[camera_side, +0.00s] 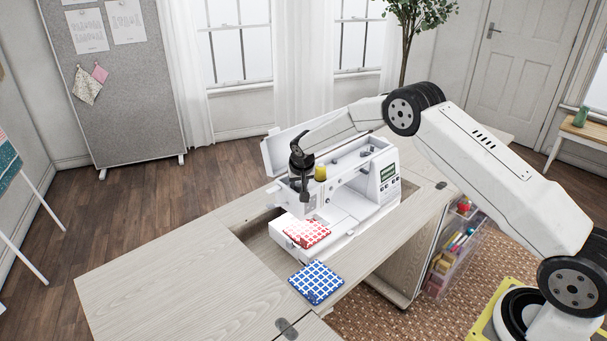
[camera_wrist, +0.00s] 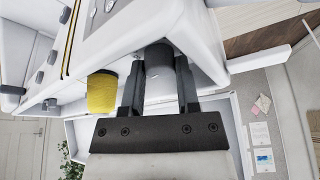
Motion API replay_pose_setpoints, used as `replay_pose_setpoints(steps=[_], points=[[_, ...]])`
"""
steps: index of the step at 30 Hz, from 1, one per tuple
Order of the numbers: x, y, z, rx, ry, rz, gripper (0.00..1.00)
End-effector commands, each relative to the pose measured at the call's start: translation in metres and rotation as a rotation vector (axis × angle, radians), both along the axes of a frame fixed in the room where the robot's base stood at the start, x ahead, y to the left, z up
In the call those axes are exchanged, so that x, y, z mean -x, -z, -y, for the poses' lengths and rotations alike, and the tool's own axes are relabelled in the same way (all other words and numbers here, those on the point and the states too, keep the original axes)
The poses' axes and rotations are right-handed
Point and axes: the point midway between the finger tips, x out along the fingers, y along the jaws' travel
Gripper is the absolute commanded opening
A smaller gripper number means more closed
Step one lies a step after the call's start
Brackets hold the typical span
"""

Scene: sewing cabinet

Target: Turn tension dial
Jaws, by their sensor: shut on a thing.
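The white sewing machine (camera_side: 378,175) stands in the cabinet's opening, with its lid raised behind it. My gripper (camera_side: 306,192) is at the left end of the machine's head. In the wrist view, my gripper (camera_wrist: 160,78) has one finger on each side of a dark grey round dial (camera_wrist: 158,58) on the white housing, and it is shut on that dial. The dial is hidden in the side view. No marks on the dial can be read.
A yellow thread spool (camera_side: 320,173) stands close beside my gripper and also shows in the wrist view (camera_wrist: 102,92). A blue patterned square (camera_side: 316,282) lies on the cabinet top (camera_side: 190,280), which is otherwise clear at left.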

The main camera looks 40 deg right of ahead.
Motion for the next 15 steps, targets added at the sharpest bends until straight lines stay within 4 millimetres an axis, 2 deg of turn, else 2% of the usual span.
replay_pose_setpoints(steps=[15], points=[[0.0005, 0.0000, 0.0014, -0.001, -0.205, -0.002, 0.00]])
